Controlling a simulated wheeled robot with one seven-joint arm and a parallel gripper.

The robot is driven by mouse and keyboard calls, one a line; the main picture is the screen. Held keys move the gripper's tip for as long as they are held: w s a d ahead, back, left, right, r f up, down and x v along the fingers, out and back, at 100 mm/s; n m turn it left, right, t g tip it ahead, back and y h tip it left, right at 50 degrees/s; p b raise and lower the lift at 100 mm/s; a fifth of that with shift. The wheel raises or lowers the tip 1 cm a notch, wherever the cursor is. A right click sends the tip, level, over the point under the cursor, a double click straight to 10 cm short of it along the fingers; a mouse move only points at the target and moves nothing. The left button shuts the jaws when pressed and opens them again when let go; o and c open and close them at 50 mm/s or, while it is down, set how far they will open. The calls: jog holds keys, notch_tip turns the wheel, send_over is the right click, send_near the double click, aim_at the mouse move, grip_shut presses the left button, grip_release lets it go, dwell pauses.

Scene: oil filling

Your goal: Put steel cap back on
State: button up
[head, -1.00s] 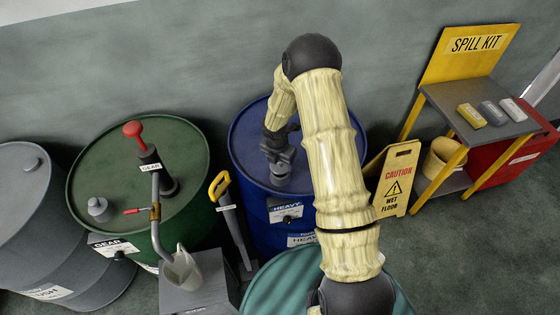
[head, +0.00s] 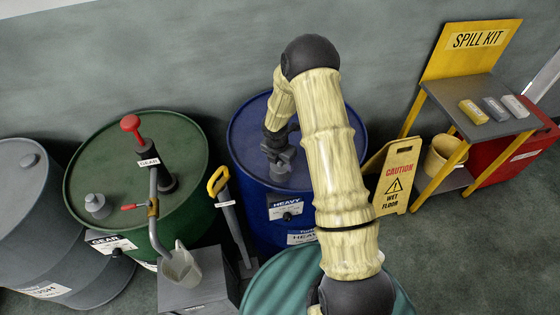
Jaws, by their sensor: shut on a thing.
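My gripper (head: 279,161) is at the end of my arm, which reaches over and down to the top of the blue drum (head: 246,136) marked "HEAVY". It is shut on a small grey steel cap (head: 280,176), low over the drum's lid. My fingers and wrist partly hide the cap. I cannot tell whether the cap touches the lid or how it sits against an opening.
A green gear-oil drum (head: 95,165) with a red-handled pump and a grey cap stands left. A wet-floor sign (head: 397,180) and spill-kit stand (head: 470,98) are right.

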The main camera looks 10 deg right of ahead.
jog(key=o, duration=1.1)
jog(key=shift+o, duration=0.2)
jog(key=shift+r, duration=0.1)
notch_tip(320, 180, up, 17)
jog(key=s+a+b, duration=0.2)
jog(key=s+d+r+m, duration=0.1)
jog(key=s+r+m, duration=0.2)
jog(key=s+m, duration=0.6)
jog(key=s+r+m+t+y, duration=0.1)
jog(key=s+r+m, duration=0.2)
jog(key=s+m, duration=0.7)
jog(key=m, duration=0.8)
jog(key=shift+d, duration=0.4)
